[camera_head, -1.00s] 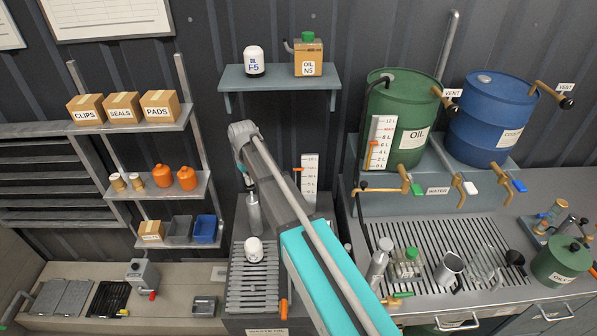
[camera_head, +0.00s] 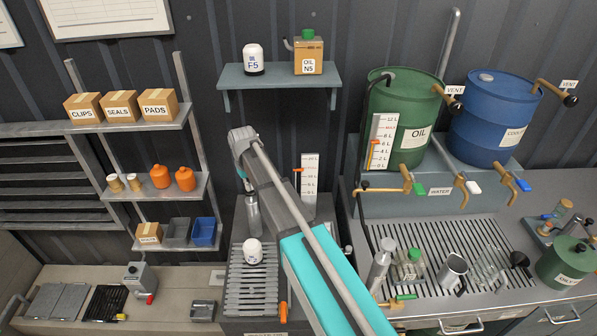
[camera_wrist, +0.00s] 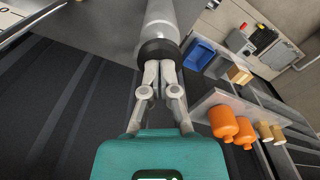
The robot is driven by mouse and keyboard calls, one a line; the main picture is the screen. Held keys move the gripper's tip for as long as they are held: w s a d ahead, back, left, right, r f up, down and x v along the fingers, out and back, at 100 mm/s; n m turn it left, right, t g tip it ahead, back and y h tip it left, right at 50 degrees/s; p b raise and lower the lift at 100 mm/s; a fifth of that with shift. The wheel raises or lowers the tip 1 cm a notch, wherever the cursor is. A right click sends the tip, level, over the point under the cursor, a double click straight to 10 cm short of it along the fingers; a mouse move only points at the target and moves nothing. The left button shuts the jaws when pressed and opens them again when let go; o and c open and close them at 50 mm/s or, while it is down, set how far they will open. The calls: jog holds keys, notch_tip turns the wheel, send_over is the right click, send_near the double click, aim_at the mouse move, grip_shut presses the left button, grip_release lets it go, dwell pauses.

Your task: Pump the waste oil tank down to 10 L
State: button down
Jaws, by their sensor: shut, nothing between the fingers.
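My gripper (camera_wrist: 162,88) points down along the dark wall with its fingers shut and empty. In the wrist view its fingertips are at the dark collar of a grey cylinder (camera_wrist: 165,22); I cannot tell whether they touch it. In the head view this cylinder (camera_head: 253,216) stands upright below my wrist, behind the slatted drain (camera_head: 252,291). A white level gauge (camera_head: 309,181) stands to its right, with an orange pointer (camera_head: 298,170) in its upper part. The figures are too small to read surely. No tank body shows there; the bench label below is cut off.
A white filter (camera_head: 253,251) stands on the slatted drain. Green (camera_head: 406,121) and blue (camera_head: 492,117) drums stand right. Left shelves hold boxes and orange bottles (camera_head: 160,176).

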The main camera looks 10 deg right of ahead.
jog(key=shift+f+b, duration=0.55)
jog(key=shift+f, duration=0.15)
jog(key=shift+f+b, duration=0.55)
jog(key=shift+r, duration=0.15)
dwell(0.4)
jog(key=shift+r+p, duration=3.65)
jog(key=shift+p, duration=0.15)
jog(key=shift+f, duration=0.25)
